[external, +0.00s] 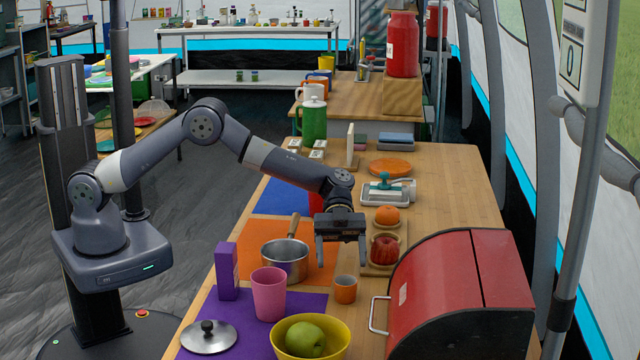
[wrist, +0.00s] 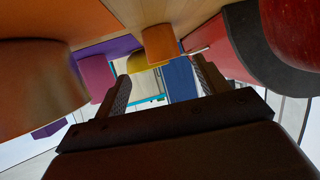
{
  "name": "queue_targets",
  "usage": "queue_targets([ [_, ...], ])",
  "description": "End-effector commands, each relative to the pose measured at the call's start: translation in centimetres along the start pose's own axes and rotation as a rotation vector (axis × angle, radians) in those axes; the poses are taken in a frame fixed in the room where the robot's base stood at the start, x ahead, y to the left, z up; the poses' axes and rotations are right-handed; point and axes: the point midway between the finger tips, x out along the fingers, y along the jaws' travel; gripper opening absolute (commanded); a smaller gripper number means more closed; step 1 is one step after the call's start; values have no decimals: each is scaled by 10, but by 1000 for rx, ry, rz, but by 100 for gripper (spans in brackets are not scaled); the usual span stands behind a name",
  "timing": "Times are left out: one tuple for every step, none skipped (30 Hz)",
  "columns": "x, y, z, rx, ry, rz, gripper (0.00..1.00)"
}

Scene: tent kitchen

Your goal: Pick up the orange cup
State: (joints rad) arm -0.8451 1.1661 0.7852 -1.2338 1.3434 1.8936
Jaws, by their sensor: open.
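The orange cup (external: 345,291) is small and stands upright on the wooden counter, right of the saucepan. My gripper (external: 341,262) is open and empty, with its fingers pointing down. In the external view its fingertips appear just above and behind the cup, and I see no contact. In the wrist view the orange cup (wrist: 160,44) shows beyond the open gripper (wrist: 160,80), roughly in line with the gap between the fingers. The cup appears whole in the external view.
A saucepan (external: 285,262) stands left of the cup, with a pink cup (external: 269,296) nearer the camera. A red apple (external: 384,252) is close on the right, beside the red bread box (external: 462,285). A yellow bowl (external: 335,330) with a green apple is in front.

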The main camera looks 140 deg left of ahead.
Motion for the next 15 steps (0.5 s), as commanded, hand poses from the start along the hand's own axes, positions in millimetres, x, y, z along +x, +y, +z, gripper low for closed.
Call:
queue_targets([
  [4,0,-1,0,0,1,69],
  [6,-1,-1,0,0,1,69],
  [10,-1,-2,0,0,2,69],
  [14,-2,-2,0,0,2,69],
  [18,-2,-2,0,0,2,69],
  [25,-3,-3,0,0,3,69],
  [30,-4,-3,-1,0,3,69],
  [35,-4,-3,-1,0,3,69],
  [41,-4,-3,-1,0,3,69],
  [44,-4,-3,-1,0,2,69],
  [47,-4,-3,-1,0,1,69],
  [50,-4,-3,-1,0,0,69],
  [50,-4,-3,-1,0,0,69],
  [50,-4,-3,-1,0,-1,69],
  [50,-5,-3,-1,0,-1,69],
])
